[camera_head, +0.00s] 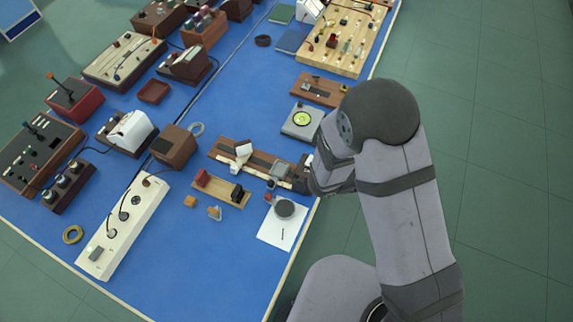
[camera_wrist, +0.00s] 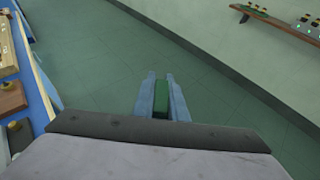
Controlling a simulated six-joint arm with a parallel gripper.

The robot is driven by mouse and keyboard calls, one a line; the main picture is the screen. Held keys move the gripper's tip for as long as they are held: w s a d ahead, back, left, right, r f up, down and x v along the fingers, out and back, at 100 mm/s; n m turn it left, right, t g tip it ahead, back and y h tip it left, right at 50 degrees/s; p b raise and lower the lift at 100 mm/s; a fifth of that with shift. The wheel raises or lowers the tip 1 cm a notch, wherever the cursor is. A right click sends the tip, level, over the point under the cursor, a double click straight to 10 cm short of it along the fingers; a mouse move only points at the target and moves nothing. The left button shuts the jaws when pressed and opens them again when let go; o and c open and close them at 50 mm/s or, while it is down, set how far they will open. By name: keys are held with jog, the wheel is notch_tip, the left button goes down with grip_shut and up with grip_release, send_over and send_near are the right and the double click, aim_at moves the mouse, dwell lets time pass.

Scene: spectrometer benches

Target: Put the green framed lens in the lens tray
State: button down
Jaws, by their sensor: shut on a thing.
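My gripper (camera_wrist: 162,97) is shut on a small green block-like piece, which I take for the green framed lens (camera_wrist: 160,99); only its green edge shows between the two grey fingers, and no glass is visible. In the wrist view the green floor lies behind the fingers, with the bench off to the left. In the head view my arm stands at the bench's right edge and its end is hidden behind the arm's own links. I cannot tell for sure which item is the lens tray; a shallow red-brown tray (camera_head: 154,91) sits at the upper left of the bench.
The blue bench (camera_head: 185,255) carries a long dark rail (camera_head: 260,165), a wooden holder (camera_head: 221,190), a white sheet (camera_head: 283,232) and a grey device with a yellow-green disc (camera_head: 303,121). A brown shelf (camera_wrist: 285,24) with small green items shows at the wrist view's upper right.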

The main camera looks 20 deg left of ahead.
jog(key=w+a+f+n+t+y+b, duration=0.1)
jog(key=w+a+f+b, duration=0.1)
jog(key=a+b, duration=0.35)
jog(key=w+a+f+n+t+y+b, duration=0.1)
jog(key=w+a+f+n+b, duration=0.15)
jog(key=a, duration=0.55)
jog(key=n+t+y+b, duration=0.2)
jog(key=n+y+b, duration=0.5)
jog(key=b, duration=1.1)
send_over(219, 178)
notch_tip(219, 178, down, 4)
jog(key=m, duration=0.1)
jog(key=shift+y, duration=0.3)
jog(key=shift+w+a+f, duration=0.1)
jog(key=shift+a+f, duration=0.05)
jog(key=shift+f, duration=2.3)
jog(key=shift+w+a+f, duration=0.1)
jog(key=shift+a+f, duration=0.05)
jog(key=shift+f, duration=2.25)
jog(key=shift+f, duration=0.1)
jog(key=c, duration=2.1)
grip_release()
jog(key=shift+o, duration=0.3)
